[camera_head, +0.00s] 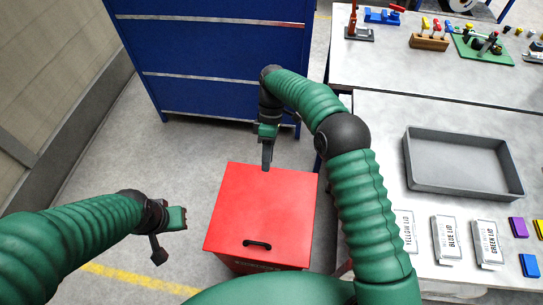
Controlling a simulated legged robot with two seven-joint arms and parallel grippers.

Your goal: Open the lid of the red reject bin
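The red reject bin (262,215) stands on the floor at the lower middle, with its flat red lid down. A black handle (257,244) lies on the lid near its front edge. My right gripper (266,160) points down at the lid's far edge, away from the handle. I see it edge-on, so I cannot tell its opening or whether it touches the lid. My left gripper (169,236) is to the left of the bin, apart from it, with its fingers spread and nothing between them.
A blue cabinet (215,60) stands behind the bin. At the right, a table bears a grey tray (465,190), labelled lid cards (447,240) and coloured blocks (529,265). A farther table (400,65) holds tools. Floor left of the bin is clear, with a yellow line (135,280).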

